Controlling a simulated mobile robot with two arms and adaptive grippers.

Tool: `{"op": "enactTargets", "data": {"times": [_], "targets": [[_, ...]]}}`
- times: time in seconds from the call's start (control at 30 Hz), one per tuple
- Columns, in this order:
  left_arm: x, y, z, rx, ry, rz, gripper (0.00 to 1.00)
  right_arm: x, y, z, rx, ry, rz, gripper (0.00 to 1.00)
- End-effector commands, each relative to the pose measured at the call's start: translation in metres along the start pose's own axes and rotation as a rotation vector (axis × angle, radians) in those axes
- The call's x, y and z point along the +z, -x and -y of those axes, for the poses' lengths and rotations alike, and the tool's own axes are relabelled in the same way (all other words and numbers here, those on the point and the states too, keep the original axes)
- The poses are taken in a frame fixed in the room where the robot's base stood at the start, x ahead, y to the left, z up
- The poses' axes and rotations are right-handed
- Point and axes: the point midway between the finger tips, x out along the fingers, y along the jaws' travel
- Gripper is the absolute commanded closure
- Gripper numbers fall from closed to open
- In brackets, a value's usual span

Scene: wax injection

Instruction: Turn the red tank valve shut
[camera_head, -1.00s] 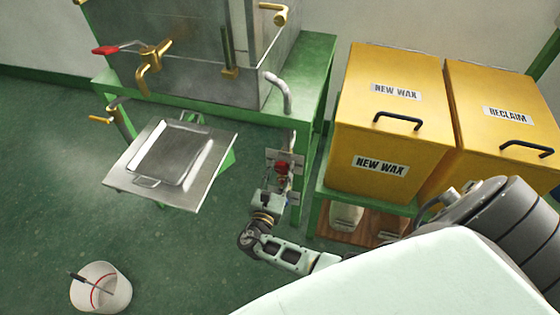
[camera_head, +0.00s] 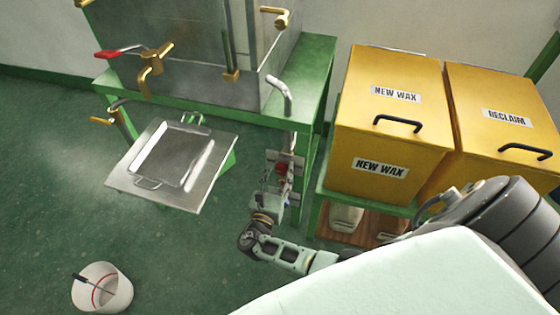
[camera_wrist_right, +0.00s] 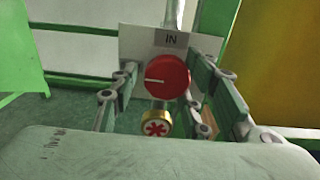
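A round red knob (camera_wrist_right: 166,77) with a white line pointing left sits below an "IN" label (camera_wrist_right: 171,39) in the right wrist view. In the head view the red knob (camera_head: 282,170) is small, on the pipe at the green stand. My right gripper (camera_wrist_right: 165,85) is open, with one finger on each side of the knob and gaps visible. It also shows in the head view (camera_head: 275,188). A brass fitting with a red mark (camera_wrist_right: 156,126) is below the knob. Another red-handled valve (camera_head: 108,53) is on the metal tank (camera_head: 190,60). My left gripper is out of view.
A metal tray (camera_head: 125,182) stands left of my right arm. Yellow "NEW WAX" (camera_head: 385,140) and "RECLAIM" (camera_head: 505,85) bins are at the right. A white bucket (camera_head: 92,302) stands on the floor. Open green floor lies between bucket and arm.

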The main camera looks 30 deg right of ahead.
Motion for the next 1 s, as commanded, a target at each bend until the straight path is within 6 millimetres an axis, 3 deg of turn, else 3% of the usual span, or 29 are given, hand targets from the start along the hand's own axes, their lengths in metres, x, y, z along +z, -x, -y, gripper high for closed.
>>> {"op": "enactTargets", "data": {"times": [0.1, 0.47, 1.0], "targets": [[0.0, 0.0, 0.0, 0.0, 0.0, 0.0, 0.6, -0.001, 0.001, 0.0, 0.001, -0.001, -0.003, 0.48], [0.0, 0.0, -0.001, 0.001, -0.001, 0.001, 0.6, -0.002, 0.006, 0.002, -0.004, 0.0, -0.003, 0.48], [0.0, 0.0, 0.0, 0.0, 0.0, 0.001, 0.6, -0.002, 0.105, 0.0, -0.001, -0.001, -0.005, 0.48]]}}
